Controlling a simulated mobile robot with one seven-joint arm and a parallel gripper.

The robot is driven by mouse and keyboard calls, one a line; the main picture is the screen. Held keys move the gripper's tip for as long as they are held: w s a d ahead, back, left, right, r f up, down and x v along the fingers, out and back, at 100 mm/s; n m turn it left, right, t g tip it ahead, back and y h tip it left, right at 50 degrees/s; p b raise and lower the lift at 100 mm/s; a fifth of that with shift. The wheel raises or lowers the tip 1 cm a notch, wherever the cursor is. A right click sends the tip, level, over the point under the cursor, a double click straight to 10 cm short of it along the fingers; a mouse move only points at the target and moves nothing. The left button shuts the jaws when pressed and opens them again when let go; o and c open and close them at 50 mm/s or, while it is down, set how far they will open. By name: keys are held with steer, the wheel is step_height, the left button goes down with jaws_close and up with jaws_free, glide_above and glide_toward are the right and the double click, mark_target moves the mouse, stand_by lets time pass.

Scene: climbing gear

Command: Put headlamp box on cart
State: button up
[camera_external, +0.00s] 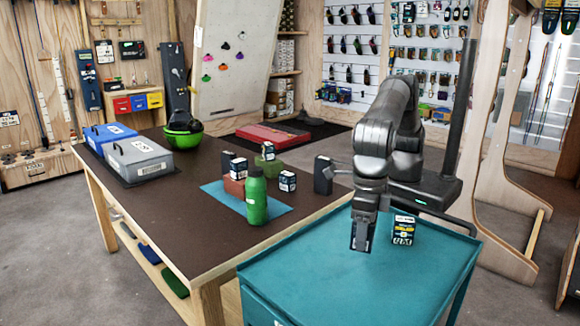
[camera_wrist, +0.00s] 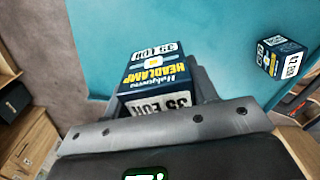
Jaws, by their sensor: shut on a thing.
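My gripper (camera_external: 362,238) is over the teal cart top (camera_external: 340,290) and points down. It is shut on a dark blue headlamp box with yellow and white print, seen between the fingers in the wrist view (camera_wrist: 157,72). In the external view the box is mostly hidden by the fingers. I cannot tell whether its underside touches the cart. A similar dark box with a white and yellow label (camera_external: 403,230) stands on the cart to the right of my gripper; it also shows in the wrist view (camera_wrist: 280,57).
A brown-topped table (camera_external: 190,200) stands left of the cart. It holds a green bottle (camera_external: 257,197), several small boxes on a blue mat (camera_external: 226,201), a grey case (camera_external: 140,160) and a green bowl.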

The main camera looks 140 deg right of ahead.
glide_above(398, 313)
step_height(398, 313, down, 7)
steer(key=shift+f, duration=2.15)
steer(key=shift+f, duration=0.2)
steer(key=o, duration=1)
steer(key=shift+r, duration=3.95)
